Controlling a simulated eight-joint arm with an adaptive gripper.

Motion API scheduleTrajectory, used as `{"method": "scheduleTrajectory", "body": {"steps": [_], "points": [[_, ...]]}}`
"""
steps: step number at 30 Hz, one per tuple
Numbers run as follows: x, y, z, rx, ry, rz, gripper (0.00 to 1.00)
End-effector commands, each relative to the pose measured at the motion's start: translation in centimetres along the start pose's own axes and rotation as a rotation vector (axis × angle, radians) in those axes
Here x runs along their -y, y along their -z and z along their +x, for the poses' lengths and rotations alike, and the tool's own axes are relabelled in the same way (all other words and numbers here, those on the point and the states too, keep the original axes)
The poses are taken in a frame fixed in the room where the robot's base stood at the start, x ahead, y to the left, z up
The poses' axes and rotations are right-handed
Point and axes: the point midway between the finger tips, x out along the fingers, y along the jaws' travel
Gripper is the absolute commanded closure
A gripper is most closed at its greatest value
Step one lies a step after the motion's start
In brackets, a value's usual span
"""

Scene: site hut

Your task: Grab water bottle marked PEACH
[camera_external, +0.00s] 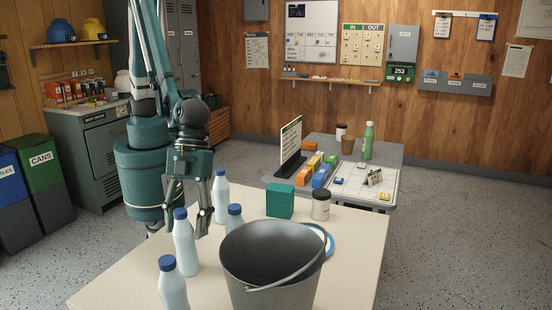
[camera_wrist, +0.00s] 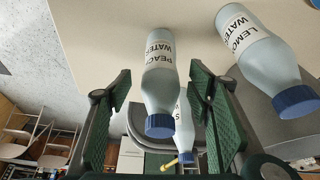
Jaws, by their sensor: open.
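The water bottle marked PEACH (camera_wrist: 160,70) is pale with a dark blue cap. In the wrist view it shows between the two fingers of my gripper (camera_wrist: 160,75), apart from both pads. My gripper (camera_external: 187,226) is open and points down over the left part of the table in the external view. A blue-capped bottle (camera_external: 185,248) overlaps the gap between its fingers there, but no bottle label is readable in that view. A bottle marked LEMON (camera_wrist: 250,50) stands right of the PEACH one in the wrist view. Another bottle (camera_wrist: 184,130) is partly hidden behind the PEACH bottle and finger.
Other bottles stand at the front (camera_external: 173,288), behind (camera_external: 220,196) and right (camera_external: 235,218). A grey bucket (camera_external: 262,285) fills the table's (camera_external: 365,232) front right. A green box (camera_external: 280,201) and a white jar (camera_external: 321,205) stand behind it.

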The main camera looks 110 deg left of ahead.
Motion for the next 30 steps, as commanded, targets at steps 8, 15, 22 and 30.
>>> {"method": "scheduleTrajectory", "body": {"steps": [8, 15, 22, 30], "points": [[0.0, 0.0, 0.0, 0.0, 0.0, 0.0, 0.49], [0.1, 0.0, 0.8, 0.0, 0.0, 0.0, 0.49], [0.1, -0.1, 2.9, 0.0, 0.0, 0.001, 0.49], [0.1, -0.1, 4.9, 0.0, 0.0, 0.0, 0.49]]}}
